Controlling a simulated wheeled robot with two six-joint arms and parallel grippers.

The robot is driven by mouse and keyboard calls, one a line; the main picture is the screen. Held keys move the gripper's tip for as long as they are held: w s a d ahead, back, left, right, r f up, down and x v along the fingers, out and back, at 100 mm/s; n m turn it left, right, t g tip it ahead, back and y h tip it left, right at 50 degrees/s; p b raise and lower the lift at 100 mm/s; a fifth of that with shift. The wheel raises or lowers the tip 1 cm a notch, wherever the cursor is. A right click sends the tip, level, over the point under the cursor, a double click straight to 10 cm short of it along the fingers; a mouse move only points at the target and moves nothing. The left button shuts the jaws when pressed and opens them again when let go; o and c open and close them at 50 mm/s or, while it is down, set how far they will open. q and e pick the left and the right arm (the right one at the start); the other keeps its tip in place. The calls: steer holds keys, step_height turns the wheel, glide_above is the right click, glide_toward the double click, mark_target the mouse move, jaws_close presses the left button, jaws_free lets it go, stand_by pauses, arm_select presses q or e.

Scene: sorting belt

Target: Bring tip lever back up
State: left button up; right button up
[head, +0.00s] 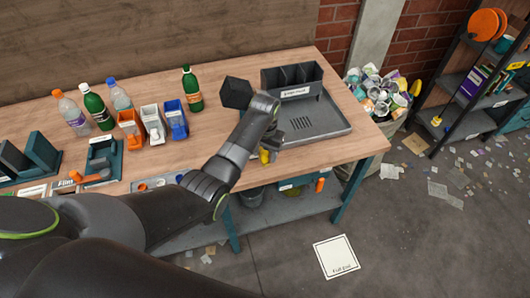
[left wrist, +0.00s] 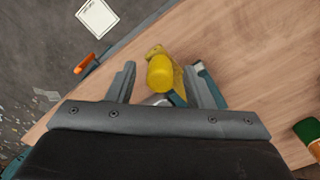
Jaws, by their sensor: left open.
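A yellow rounded knob (left wrist: 160,72), which I take for the tip lever's end, shows in the left wrist view between the two finger tips. In the head view a bit of yellow (head: 265,156) shows just below my left wrist, by the table's front edge. My left gripper (left wrist: 161,80) is open, with one grey finger on each side of the knob; I cannot tell whether either touches it. In the head view my own arm hides most of the lever and the fingers. My right gripper is not in view.
A grey tray (head: 335,124) with dark compartments (head: 293,77) lies at the table's right. A dark box (head: 236,93) stands beside my wrist. Bottles and small coloured bins (head: 152,120) stand to the left. An orange handle (head: 320,184) sticks out below the table's front edge.

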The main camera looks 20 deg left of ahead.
arm_select(q)
steer(key=shift+f, duration=0.3)
steer(key=shift+c, duration=0.4)
jaws_close()
